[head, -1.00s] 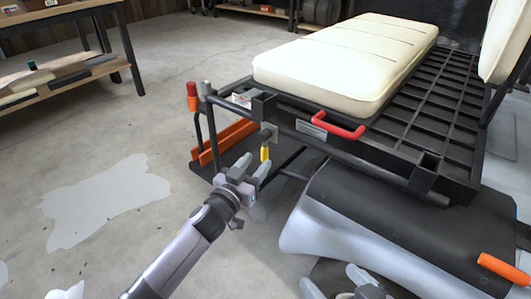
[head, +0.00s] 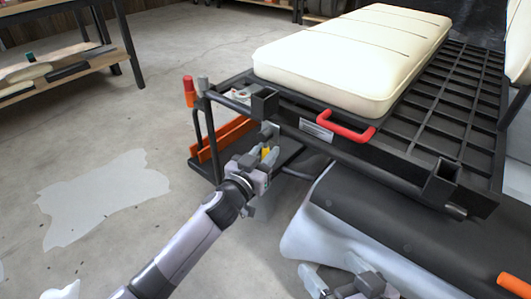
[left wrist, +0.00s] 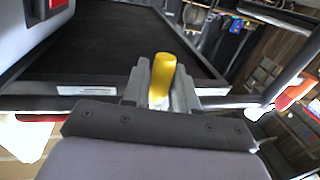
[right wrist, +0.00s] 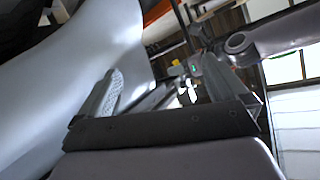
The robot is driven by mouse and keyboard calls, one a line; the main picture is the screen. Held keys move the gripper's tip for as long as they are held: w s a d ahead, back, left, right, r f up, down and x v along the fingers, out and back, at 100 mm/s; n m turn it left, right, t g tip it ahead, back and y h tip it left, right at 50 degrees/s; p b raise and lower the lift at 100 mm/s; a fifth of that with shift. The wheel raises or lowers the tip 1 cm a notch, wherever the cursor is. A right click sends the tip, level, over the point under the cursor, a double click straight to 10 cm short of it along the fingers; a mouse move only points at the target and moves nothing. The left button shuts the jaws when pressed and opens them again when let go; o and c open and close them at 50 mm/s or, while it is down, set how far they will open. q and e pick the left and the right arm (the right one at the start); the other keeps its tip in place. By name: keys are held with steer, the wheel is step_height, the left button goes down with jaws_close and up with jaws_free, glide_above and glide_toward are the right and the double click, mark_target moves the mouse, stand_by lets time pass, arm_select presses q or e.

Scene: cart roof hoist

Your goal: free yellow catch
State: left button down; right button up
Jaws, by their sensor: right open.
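The yellow catch (head: 266,152) is a small handle under the front left corner of the black roof rack, below a square tube end. My left gripper (head: 262,155) is at the catch, with a finger on each side of it. In the left wrist view the yellow catch (left wrist: 163,75) stands up between the two close-set fingers, which appear shut on it; its lower end is hidden. My right gripper (head: 334,272) is open and empty at the bottom of the head view, near the grey cart body. The right wrist view shows its fingers wide apart.
The rack (head: 420,120) carries a cream cushion (head: 350,55) and a red handle (head: 345,130). A red-topped post (head: 190,92) and orange bars (head: 228,138) are left of the catch. An orange grip (head: 514,285) is at lower right.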

arm_select(q)
steer(key=shift+a, duration=0.1)
arm_select(e)
steer(key=shift+f, duration=0.1)
arm_select(q)
steer(key=shift+w+a+f+m+b, duration=0.15)
steer(key=shift+m+b, duration=0.2)
steer(key=shift+m, duration=0.25)
steer(key=m, duration=0.2)
steer(key=w+a+m+b, duration=0.1)
steer(key=m, duration=0.1)
steer(key=a+r+m+h, duration=0.1)
steer(key=m, duration=0.1)
steer(key=shift+w+a+r+t+b, duration=0.1)
steer(key=shift+w+t+b, duration=0.2)
steer(key=shift+t+b, duration=0.1)
arm_select(e)
steer(key=shift+w+a+f+y, duration=0.1)
steer(key=shift+a+y, duration=0.3)
steer(key=shift+a, duration=0.1)
steer(key=shift+d+f, duration=0.1)
steer(key=shift+f, duration=0.05)
arm_select(q)
steer(key=c, duration=1)
jaws_free()
